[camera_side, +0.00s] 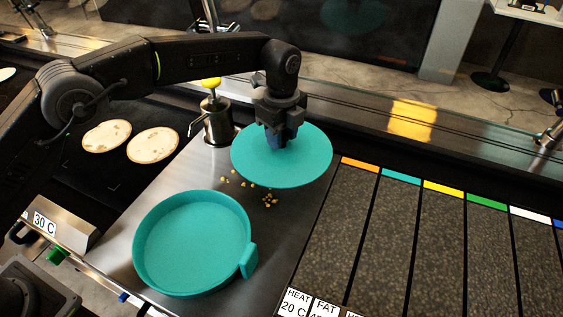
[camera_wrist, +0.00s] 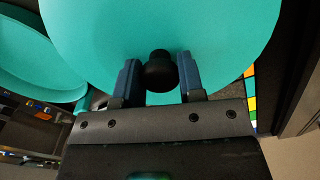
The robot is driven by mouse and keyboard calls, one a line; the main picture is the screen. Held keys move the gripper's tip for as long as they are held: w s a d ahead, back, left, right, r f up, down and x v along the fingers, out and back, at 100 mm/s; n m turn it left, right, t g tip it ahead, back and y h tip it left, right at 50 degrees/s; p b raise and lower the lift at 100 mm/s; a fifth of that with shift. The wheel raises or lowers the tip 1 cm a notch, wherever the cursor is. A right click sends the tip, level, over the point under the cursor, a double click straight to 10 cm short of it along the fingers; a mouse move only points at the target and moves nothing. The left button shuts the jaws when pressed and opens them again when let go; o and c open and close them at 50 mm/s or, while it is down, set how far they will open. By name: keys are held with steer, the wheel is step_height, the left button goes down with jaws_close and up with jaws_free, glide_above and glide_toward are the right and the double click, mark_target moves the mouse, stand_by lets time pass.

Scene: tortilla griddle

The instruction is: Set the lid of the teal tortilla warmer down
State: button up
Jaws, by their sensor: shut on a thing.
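The teal lid (camera_side: 300,160) is a flat disc held level in the air at the middle of the side view. It fills most of the wrist view (camera_wrist: 110,30). My gripper (camera_side: 279,140) is above the lid. In the wrist view its blue fingers (camera_wrist: 158,78) are shut on the lid's dark round knob (camera_wrist: 160,71). The teal tortilla warmer base (camera_side: 193,285) stands open and empty on the steel counter, in front and left of the lid. The base also shows at the left of the wrist view (camera_wrist: 35,60).
A steel pump bottle with a yellow top (camera_side: 217,118) stands just left of the lid. Yellow crumbs (camera_side: 268,199) lie on the steel counter (camera_side: 155,180). Two tortillas (camera_side: 153,145) lie on the dark griddle at left. Dark strips with coloured ends (camera_side: 360,210) lie at right.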

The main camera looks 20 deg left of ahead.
mark_target(281, 157)
steer(key=shift+f, duration=3.4)
steer(key=shift+f, duration=0.15)
steer(key=o, duration=1)
step_height(281, 157, up, 12)
steer(key=shift+r, duration=0.15)
